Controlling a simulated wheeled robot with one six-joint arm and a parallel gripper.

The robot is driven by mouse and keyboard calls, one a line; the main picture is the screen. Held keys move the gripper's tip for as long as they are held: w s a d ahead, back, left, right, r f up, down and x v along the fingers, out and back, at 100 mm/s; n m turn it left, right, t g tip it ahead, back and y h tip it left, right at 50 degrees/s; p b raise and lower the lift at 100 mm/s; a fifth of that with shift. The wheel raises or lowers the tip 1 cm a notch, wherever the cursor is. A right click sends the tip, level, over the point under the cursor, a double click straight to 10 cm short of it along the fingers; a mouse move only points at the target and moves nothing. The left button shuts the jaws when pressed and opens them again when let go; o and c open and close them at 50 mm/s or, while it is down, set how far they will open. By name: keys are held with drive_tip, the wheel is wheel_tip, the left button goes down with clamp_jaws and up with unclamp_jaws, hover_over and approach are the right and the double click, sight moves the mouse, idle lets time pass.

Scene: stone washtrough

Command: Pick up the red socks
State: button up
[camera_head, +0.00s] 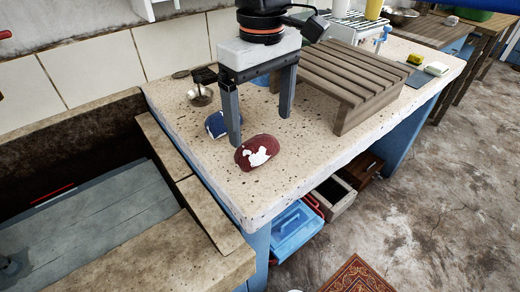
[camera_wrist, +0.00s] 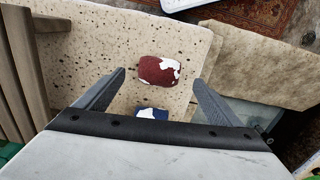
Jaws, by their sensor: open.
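The red socks (camera_head: 257,152) are a rounded dark red bundle with a white patch, lying on the speckled stone counter near its front left edge. In the wrist view the red socks (camera_wrist: 158,71) lie beyond and between the fingertips. My gripper (camera_head: 262,128) is open and empty above the counter. In the head view its left finger comes down just behind the socks, apart or touching I cannot tell. The gripper also shows in the wrist view (camera_wrist: 158,76). A blue and white bundle (camera_head: 215,124) lies behind the red socks, partly hidden by the left finger.
A brown slatted wooden rack (camera_head: 352,82) stands right of my gripper. A small metal cup (camera_head: 200,96) is behind the blue bundle. The stone trough (camera_head: 80,215) opens at the left. Yellow and white blocks (camera_head: 436,69) sit at the far right. Counter right of the socks is clear.

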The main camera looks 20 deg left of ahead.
sight(258, 142)
drive_tip(key=shift+s+a+f, duration=0.1)
drive_tip(key=shift+a+f, duration=0.05)
drive_tip(key=shift+f, duration=0.55)
drive_tip(key=shift+a+f, duration=0.1)
drive_tip(key=shift+f, duration=0.6)
drive_tip(key=shift+w+a+f, duration=0.1)
drive_tip(key=shift+f, duration=1.1)
drive_tip(key=shift+w+a+f, duration=0.1)
drive_tip(key=shift+f, duration=1.05)
drive_tip(key=c, duration=1.2)
drive_tip(key=shift+r, duration=0.15)
wheel_tip(258, 142, up, 10)
drive_tip(key=shift+f, duration=0.1)
